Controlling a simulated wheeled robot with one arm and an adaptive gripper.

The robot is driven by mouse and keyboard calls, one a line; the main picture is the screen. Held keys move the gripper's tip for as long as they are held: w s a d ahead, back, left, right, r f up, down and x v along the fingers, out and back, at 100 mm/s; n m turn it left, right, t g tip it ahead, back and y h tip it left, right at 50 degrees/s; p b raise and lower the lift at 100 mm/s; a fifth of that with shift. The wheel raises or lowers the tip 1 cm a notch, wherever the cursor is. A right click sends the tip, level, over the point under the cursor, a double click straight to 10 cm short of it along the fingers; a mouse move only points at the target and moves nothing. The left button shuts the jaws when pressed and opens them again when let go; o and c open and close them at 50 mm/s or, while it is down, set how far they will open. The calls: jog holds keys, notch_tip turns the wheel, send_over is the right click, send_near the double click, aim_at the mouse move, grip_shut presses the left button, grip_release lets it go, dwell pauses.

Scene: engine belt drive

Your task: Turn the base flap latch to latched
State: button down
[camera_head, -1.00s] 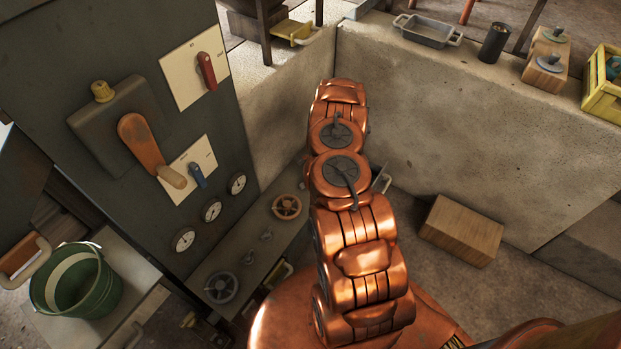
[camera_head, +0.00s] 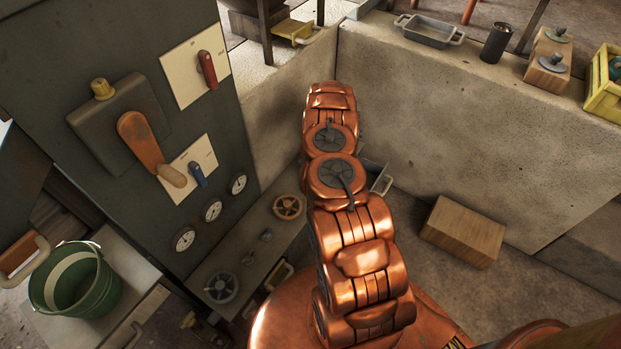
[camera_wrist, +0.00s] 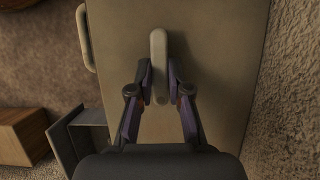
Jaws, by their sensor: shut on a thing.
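In the wrist view a pale, rounded bar-shaped latch (camera_wrist: 158,42) lies lengthwise on a flat grey-beige panel (camera_wrist: 215,95), which I take to be the base flap. My gripper (camera_wrist: 161,82) has one finger on each side of the latch's lower part and is shut on it. The latch's upper end shows beyond the fingertips, pointing toward the top of the picture. In the head view my copper arm hides the gripper and the latch. No marking for the latched position shows.
In the wrist view a pale bar handle (camera_wrist: 84,38) is at the panel's left edge, with a grey open metal part (camera_wrist: 78,140) below it. A wooden block (camera_head: 462,231) lies on the floor right of my arm. A low concrete wall (camera_head: 460,130) stands behind.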

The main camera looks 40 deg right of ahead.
jog(key=shift+s+a, duration=0.15)
jog(key=c, duration=1.1)
grip_release()
jog(key=v, duration=1.2)
